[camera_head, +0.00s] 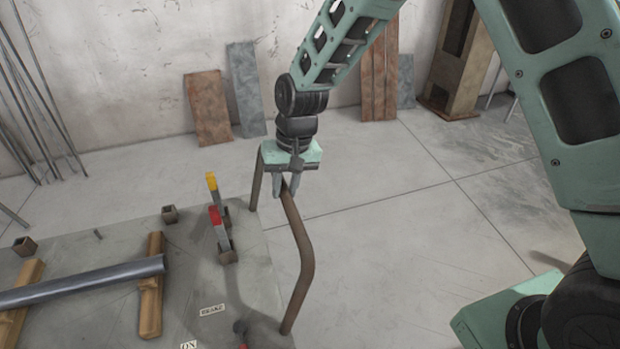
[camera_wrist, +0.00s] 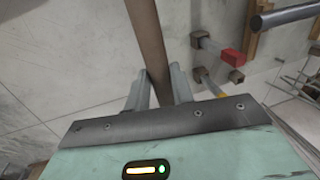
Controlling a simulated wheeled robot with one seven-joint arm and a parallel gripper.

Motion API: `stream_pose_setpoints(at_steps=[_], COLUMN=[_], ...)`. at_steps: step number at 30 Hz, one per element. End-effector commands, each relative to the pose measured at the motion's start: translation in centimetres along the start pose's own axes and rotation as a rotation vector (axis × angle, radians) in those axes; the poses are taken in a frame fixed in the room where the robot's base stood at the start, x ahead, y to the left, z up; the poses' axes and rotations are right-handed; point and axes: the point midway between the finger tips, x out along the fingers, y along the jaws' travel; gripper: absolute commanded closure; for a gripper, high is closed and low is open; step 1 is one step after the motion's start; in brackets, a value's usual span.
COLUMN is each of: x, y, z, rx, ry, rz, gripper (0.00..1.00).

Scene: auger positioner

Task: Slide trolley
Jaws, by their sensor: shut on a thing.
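The trolley (camera_head: 160,225) is a flat grey platform at the lower left of the head view. A brown bent-tube handle (camera_head: 304,252) rises along its right edge. My gripper (camera_head: 286,190) is shut on the top bar of this handle. In the wrist view the handle (camera_wrist: 148,40) runs between the two fingers (camera_wrist: 158,88), which sit on either side of it. The far handle post shows left of my gripper; the near post bends down to the platform's right side.
A grey pipe (camera_head: 80,284) lies on wooden blocks (camera_head: 151,290) on the platform. A red-tipped lever (camera_head: 221,232) and a yellow-tipped lever (camera_head: 213,188) stand near its right edge. Boards (camera_head: 208,108) and a wooden frame (camera_head: 458,62) lean by the wall. The floor right of the handle is clear.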

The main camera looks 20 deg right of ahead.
Motion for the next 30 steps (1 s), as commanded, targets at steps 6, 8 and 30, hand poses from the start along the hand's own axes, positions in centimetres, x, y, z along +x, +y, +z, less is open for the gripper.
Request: stream_pose_setpoints(at_steps=[6,8,30], x=[0.7,0.9,3.2], y=[-4.6,-5.7,-17.3], z=[0.0,0.0,-0.1], rx=[-0.008,-0.008,-0.004], ry=[0.003,0.004,0.005], rz=[-0.004,-0.005,-0.005], gripper=[1.00,1.00,1.00])
